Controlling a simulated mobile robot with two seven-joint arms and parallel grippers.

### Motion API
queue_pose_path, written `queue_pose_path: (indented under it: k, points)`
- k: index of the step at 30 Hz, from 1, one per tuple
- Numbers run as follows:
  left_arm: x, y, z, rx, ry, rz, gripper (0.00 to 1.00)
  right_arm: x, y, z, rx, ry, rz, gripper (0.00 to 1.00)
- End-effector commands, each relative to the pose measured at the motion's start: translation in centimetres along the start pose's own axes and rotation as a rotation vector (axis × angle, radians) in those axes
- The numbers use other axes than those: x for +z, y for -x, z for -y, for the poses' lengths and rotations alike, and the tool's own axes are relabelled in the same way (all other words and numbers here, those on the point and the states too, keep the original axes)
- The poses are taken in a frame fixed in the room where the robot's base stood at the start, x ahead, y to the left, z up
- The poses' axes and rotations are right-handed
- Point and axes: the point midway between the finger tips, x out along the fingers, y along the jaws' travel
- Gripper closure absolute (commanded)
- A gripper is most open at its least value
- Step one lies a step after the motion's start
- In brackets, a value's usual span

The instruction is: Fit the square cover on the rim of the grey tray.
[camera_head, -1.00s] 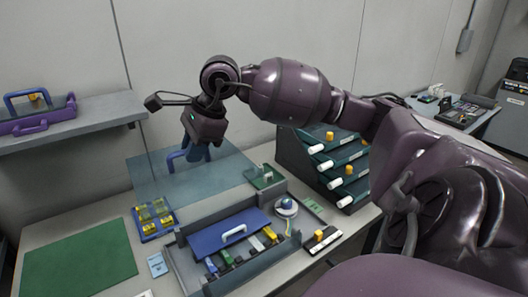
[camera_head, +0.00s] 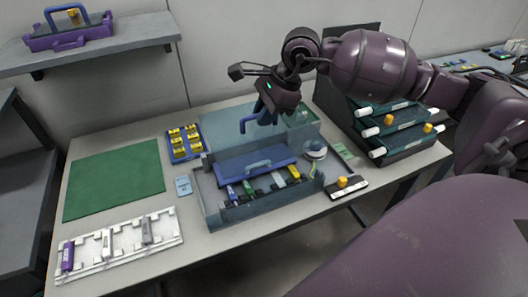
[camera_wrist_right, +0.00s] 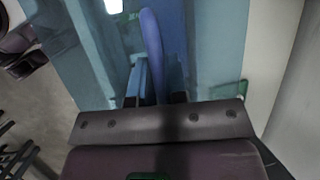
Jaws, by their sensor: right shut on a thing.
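The square cover (camera_head: 222,120) is a see-through blue plate with a blue upright handle (camera_head: 248,123). My right gripper (camera_head: 266,118) is shut on this handle. In the right wrist view the handle (camera_wrist_right: 152,50) stands between the fingers, with the clear plate (camera_wrist_right: 215,45) beneath. The grey tray (camera_head: 265,208) is on the table, just in front of the cover in the head view. It holds a blue panel with a pale handle (camera_head: 258,163) and several coloured pieces. The cover appears behind the tray's open front part; its exact height over the table is unclear. My left gripper is not in view.
A blue tray of yellow pieces (camera_head: 184,143), a green mat (camera_head: 115,178) and a white rack (camera_head: 118,248) are on the left. A stepped rack with white rollers (camera_head: 385,125) stands right. A round white-topped item (camera_head: 315,150) is at the tray's right end. A shelf (camera_head: 95,42) hangs back left.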

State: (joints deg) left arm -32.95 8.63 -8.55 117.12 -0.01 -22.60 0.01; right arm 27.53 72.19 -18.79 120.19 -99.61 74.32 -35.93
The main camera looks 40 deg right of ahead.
Motion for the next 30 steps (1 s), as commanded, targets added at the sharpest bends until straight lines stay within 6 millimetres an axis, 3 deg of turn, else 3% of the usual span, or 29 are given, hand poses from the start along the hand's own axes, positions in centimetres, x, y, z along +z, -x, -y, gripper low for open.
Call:
queue_pose_path:
  k: [3, 9, 19, 26, 30]
  points:
    - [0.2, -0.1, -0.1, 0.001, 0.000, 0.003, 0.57, -1.0, -2.6, -0.6, 0.005, -0.002, 0.002, 1.00]
    - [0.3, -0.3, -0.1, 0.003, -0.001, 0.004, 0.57, -2.4, -5.8, -1.3, 0.003, -0.001, 0.001, 1.00]
    - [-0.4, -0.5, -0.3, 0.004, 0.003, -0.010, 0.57, -3.2, -7.7, -1.6, 0.000, -0.002, 0.001, 1.00]
    - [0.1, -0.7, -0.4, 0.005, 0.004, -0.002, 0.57, -4.3, -10.5, -2.3, 0.001, -0.002, 0.001, 1.00]
    - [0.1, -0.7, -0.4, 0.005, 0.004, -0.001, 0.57, -4.5, -10.8, -2.3, -0.001, 0.000, 0.000, 1.00]
